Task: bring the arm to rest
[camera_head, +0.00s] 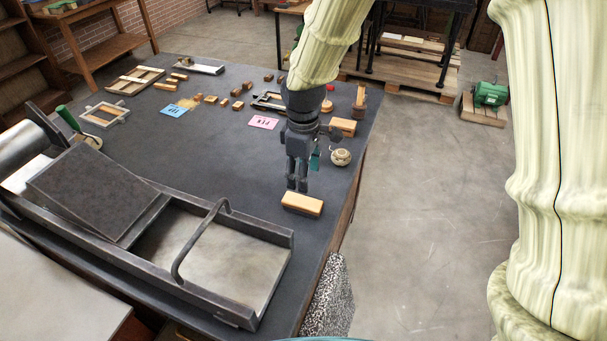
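My gripper (297,186) points down over the right part of the dark table (225,140). Its fingertips are just above or behind a light wooden block (302,203); I cannot tell whether they touch it. The fingers look close together, but at this size I cannot tell if they are open or shut. My arm comes down from the top of the view to the gripper and hides part of the table behind it.
A metal press (235,262) with a curved handle fills the near left. A pink card (263,122), a blue card (173,111), several small wooden blocks and a round cream-coloured object (340,157) lie on the table. Bare floor (425,220) is at right.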

